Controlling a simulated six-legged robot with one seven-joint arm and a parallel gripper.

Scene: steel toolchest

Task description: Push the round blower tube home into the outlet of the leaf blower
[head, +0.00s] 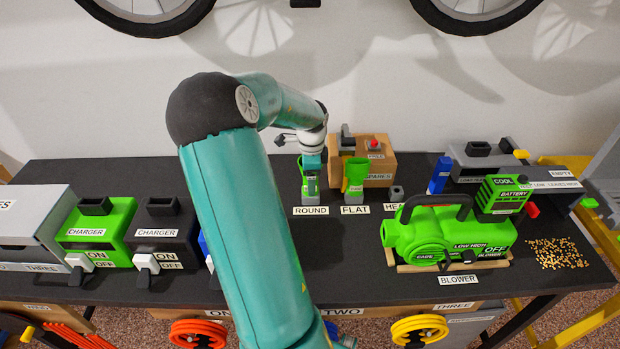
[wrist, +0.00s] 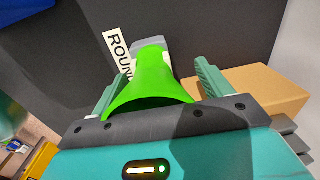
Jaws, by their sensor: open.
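The green round blower tube (wrist: 150,85) stands at the ROUND label (wrist: 118,52), its flared end toward the wrist camera. My gripper (wrist: 161,70) is open, with one finger on each side of the tube; whether the fingers touch it I cannot tell. The green leaf blower (head: 432,232) lies on a tan base behind the BLOWER label, to the right.
A green flat nozzle (head: 355,172) stands close to the right of my gripper. A cardboard SPARES box (head: 378,178) is behind it. Two chargers (head: 100,222) are at left. A green battery (head: 503,193) and scattered pellets (head: 558,253) are at right. Dark bench surface is clear before the labels.

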